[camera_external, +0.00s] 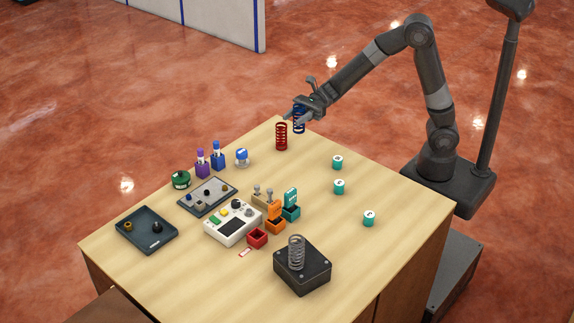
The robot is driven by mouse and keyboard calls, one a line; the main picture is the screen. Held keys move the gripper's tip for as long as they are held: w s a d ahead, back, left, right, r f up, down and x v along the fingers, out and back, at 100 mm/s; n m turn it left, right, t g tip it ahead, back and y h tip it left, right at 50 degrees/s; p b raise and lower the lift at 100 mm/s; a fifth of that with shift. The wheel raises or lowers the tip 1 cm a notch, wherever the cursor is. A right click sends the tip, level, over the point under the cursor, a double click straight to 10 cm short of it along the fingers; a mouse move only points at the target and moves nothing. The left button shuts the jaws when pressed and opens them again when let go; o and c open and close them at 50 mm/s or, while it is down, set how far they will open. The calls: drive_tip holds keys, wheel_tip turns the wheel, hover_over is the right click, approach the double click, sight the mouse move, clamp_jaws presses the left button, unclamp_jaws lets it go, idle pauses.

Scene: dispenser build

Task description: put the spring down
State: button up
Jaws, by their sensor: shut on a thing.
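My gripper (298,116) is at the far corner of the table, shut on a blue spring (299,129). The blue spring is upright and partly hidden by the fingers. I cannot tell whether its lower end touches the tabletop. A red spring (281,137) stands upright on the table (320,215) just left of the blue one, close to my gripper. A grey spring (296,254) stands upright on a black square base (302,275) at the near side of the table.
Several small teal cylinders (339,187) stand along the right side. A white control box (233,223), a dark tray (146,230), a grey panel (208,197), and purple (202,168) and blue (218,161) dispensers fill the left and middle. Bare tabletop lies between the red spring and the cylinders.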

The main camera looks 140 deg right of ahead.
drive_tip(key=w+a+r+n+g+y, duration=0.1)
drive_tip(key=w+a+r+n+y, duration=0.15)
drive_tip(key=w+a, duration=0.65)
drive_tip(key=w+a+r+n+g+y, duration=0.1)
drive_tip(key=w+a+r+n+y, duration=0.2)
drive_tip(key=w+a, duration=0.6)
drive_tip(key=w+a+r+n+g+y, duration=0.15)
drive_tip(key=w+a+y, duration=0.3)
drive_tip(key=w, duration=0.85)
drive_tip(key=shift+w+a+f, duration=1)
drive_tip(key=shift+a+f, duration=0.7)
drive_tip(key=shift+a, duration=0.1)
drive_tip(key=shift+w+a+f, duration=1)
drive_tip(key=shift+a+f, duration=0.7)
drive_tip(key=shift+a, duration=0.15)
drive_tip(key=shift+w+a+f, duration=1)
drive_tip(key=shift+a+f, duration=0.7)
drive_tip(key=shift+a, duration=0.1)
drive_tip(key=shift+f, duration=0.1)
drive_tip(key=o, duration=1)
